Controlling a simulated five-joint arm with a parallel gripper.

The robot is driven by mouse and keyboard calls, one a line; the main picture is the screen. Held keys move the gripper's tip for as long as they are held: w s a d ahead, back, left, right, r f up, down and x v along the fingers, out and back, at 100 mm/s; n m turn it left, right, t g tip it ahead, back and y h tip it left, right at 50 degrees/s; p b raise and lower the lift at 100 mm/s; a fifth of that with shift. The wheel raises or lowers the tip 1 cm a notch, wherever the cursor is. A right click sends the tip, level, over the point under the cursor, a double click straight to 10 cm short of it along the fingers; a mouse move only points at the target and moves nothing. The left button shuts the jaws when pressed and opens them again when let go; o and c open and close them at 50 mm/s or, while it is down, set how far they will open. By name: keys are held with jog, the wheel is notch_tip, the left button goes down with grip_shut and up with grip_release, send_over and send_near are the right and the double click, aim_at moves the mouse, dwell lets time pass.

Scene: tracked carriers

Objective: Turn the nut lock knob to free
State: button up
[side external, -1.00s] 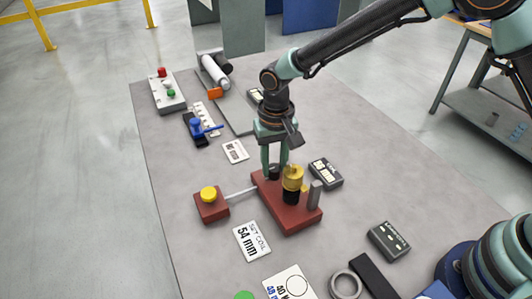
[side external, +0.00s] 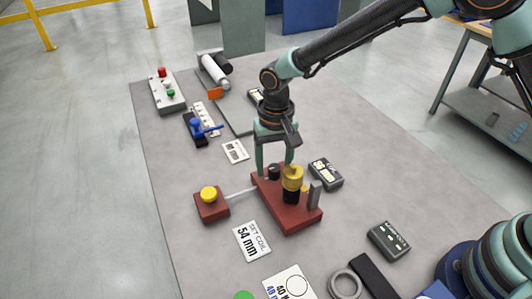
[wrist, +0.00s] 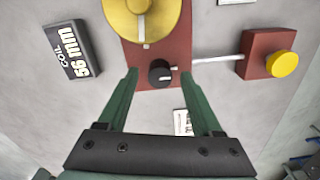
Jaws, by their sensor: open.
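The black knob (wrist: 160,73), which I take for the nut lock knob, stands on the red base (wrist: 172,38). A white pointer mark on it points to the right in the wrist view. The knob also shows in the side view (side external: 274,172), by the far end of the red base (side external: 290,215). My gripper (wrist: 160,73) is open, with one green finger on each side of the knob and a gap to each. In the side view my gripper (side external: 275,170) reaches down over the knob. Any lettering around the knob is too small to read.
A brass nut (side external: 292,178) on a black post and a grey pin (side external: 315,195) stand close to the knob. A rod runs to a red block with a yellow button (side external: 209,194). A dark gauge box (side external: 326,173) lies behind the base.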

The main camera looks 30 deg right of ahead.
aim_at(275, 167)
notch_tip(275, 167, up, 12)
dwell(0.6)
jog(key=shift+r, duration=0.1)
jog(key=s+d+r+n+t, duration=0.1)
jog(key=s+d+r, duration=0.3)
jog(key=d, duration=0.7)
jog(key=s+d+r+n+t, duration=0.1)
jog(key=s+d+r+t, duration=0.3)
jog(key=s+d, duration=0.5)
jog(key=shift+d+r+t, duration=0.25)
jog(key=shift+d+t, duration=0.05)
jog(key=shift+d, duration=0.7)
